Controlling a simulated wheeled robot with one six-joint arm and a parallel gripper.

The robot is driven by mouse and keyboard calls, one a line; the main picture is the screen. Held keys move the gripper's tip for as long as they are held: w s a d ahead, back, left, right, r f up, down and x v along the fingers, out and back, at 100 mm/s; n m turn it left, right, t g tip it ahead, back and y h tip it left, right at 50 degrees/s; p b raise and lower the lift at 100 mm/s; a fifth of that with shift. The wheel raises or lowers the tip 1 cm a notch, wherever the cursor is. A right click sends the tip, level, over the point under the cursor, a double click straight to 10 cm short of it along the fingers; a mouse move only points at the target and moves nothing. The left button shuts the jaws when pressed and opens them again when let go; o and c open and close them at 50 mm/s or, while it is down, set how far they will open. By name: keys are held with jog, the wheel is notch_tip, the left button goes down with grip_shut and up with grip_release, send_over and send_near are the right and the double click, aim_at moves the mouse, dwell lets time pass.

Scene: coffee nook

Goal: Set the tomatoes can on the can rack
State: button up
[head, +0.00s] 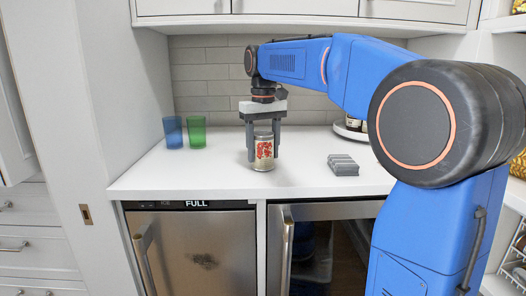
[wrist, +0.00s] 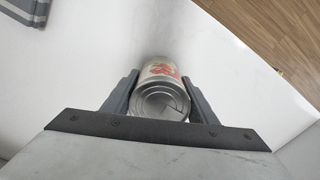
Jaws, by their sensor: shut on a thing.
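The tomatoes can (head: 263,152) is a silver tin with a red and pale label. It is upright at the white counter, between the fingers of my gripper (head: 263,146). In the wrist view the can (wrist: 161,92) shows its metal lid, with a dark finger on each side. My gripper (wrist: 161,108) is shut on the can. I cannot tell whether the can's base touches the counter. The grey ribbed block (head: 343,165) on the counter to the right may be the can rack; its striped corner (wrist: 25,10) shows at the wrist view's top left.
A blue glass (head: 172,132) and a green glass (head: 196,131) stand at the counter's back left. A round tray with jars (head: 350,130) is at the back right, partly behind my arm. The white counter (head: 210,175) is clear around the can.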

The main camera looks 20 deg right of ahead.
jog(key=shift+f, duration=0.1)
jog(key=o, duration=0.9)
jog(key=shift+f, duration=0.1)
jog(key=o, duration=0.4)
